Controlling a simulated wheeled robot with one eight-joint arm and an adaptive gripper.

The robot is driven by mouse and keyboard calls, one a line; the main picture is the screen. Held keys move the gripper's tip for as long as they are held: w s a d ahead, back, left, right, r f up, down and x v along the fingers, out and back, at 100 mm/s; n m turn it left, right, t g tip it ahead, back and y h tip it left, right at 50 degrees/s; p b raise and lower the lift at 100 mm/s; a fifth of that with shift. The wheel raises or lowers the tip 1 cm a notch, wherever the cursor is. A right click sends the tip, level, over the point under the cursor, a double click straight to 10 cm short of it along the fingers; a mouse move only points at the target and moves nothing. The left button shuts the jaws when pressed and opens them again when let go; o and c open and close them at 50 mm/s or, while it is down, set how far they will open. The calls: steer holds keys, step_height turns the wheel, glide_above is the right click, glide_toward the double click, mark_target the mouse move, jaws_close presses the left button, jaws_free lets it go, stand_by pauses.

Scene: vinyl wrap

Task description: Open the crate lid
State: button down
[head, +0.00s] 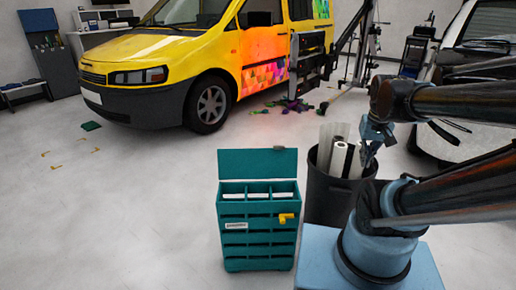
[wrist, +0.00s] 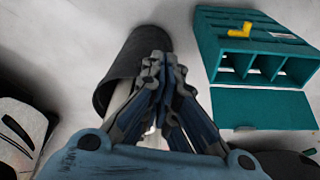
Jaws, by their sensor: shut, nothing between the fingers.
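The teal crate (head: 258,235) stands on the floor in the middle of the head view. Its lid (head: 258,163) is swung up and stands upright at the back edge, with a small grey tab at its top right. The open top shows three compartments with pale contents. In the wrist view the crate (wrist: 215,45) is at the upper right, with its open lid (wrist: 262,109) below the compartments. My gripper (head: 368,160) is shut and empty, to the right of the crate and apart from it, over the dark bin; it also shows in the wrist view (wrist: 160,58).
A dark bin (head: 328,205) holding white rolls (head: 338,158) stands right of the crate, close under my gripper. A yellow handle (head: 287,217) sticks out of the crate's front. A yellow van (head: 180,65) stands behind. The floor left of the crate is clear.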

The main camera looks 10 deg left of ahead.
steer(key=w+a+r+n, duration=0.1)
steer(key=w+a+r, duration=0.2)
steer(key=w+a, duration=1.55)
steer(key=w+a+f, duration=0.3)
steer(key=a+f, duration=0.1)
steer(key=a, duration=0.4)
steer(key=w+a+f+n, duration=0.1)
steer(key=w+a+f, duration=0.15)
steer(key=a, duration=0.55)
steer(key=w+a+f, duration=0.2)
steer(key=a+f, duration=0.2)
steer(key=a, duration=0.4)
step_height(320, 180, down, 8)
steer(key=s, duration=0.1)
steer(key=shift+s, duration=0.35)
steer(key=shift+s, duration=0.1)
